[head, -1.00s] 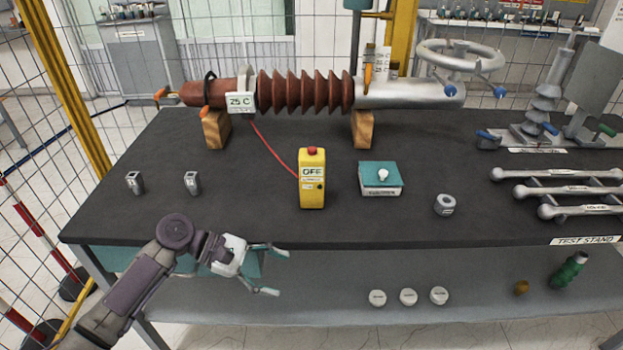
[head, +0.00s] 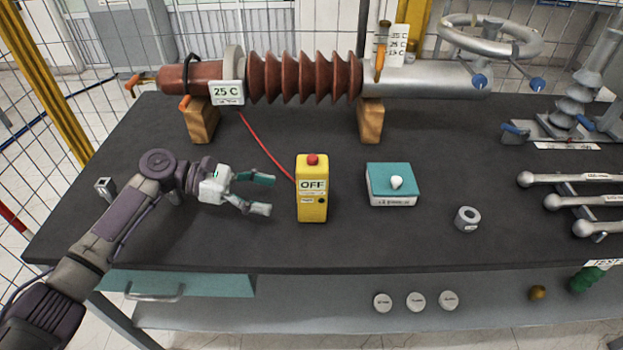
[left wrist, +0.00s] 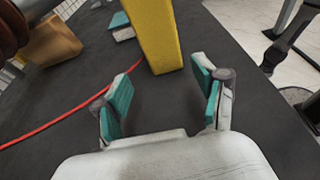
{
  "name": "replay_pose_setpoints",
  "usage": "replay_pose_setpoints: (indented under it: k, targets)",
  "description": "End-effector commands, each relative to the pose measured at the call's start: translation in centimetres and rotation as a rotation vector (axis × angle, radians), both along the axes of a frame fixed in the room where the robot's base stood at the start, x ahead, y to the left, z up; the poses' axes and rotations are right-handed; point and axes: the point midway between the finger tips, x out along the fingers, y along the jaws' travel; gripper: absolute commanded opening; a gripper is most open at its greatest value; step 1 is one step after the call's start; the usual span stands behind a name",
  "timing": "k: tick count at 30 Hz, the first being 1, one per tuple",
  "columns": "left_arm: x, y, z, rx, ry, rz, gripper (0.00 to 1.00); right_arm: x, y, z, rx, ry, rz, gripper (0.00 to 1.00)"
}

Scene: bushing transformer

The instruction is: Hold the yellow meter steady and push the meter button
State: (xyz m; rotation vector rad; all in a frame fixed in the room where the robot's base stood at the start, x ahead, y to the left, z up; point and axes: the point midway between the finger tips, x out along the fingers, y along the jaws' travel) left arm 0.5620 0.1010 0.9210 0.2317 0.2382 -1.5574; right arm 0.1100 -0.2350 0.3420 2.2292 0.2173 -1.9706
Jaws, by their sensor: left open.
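The yellow meter (head: 312,207) stands upright on the dark table, with a red button (head: 312,159) on top and a label reading OFF on its front. A red lead runs from it up to the bushing. My left gripper (head: 268,194) is open and empty just left of the meter, its fingers pointing at it and apart from it. In the left wrist view the meter (left wrist: 155,35) stands just beyond and between the open teal fingertips (left wrist: 163,85); its top is cut off there. My right gripper is not in view.
A brown ribbed bushing (head: 305,78) rests on wooden blocks (head: 371,121) behind the meter. A teal-topped box (head: 392,184) with a white knob and a grey ring (head: 467,218) lie to the right. The table in front of the meter is clear.

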Motion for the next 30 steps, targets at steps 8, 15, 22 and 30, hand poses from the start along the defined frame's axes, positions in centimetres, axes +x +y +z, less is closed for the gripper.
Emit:
replay_pose_setpoints:
  k: [8,15,22,30]
  targets:
    - [-0.1,-3.7,-1.5,-0.001,-0.002,-0.005,0.71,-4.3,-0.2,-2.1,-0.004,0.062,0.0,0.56]
    - [-0.1,-6.9,-1.8,-0.002,0.002,-0.003,0.71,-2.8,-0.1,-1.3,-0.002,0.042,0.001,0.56]
    - [0.0,-8.6,-2.5,0.0,-0.002,-0.001,0.71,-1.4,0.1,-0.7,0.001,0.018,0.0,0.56]
    - [0.0,-9.0,-2.8,0.0,-0.002,-0.001,0.71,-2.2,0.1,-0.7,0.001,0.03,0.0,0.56]
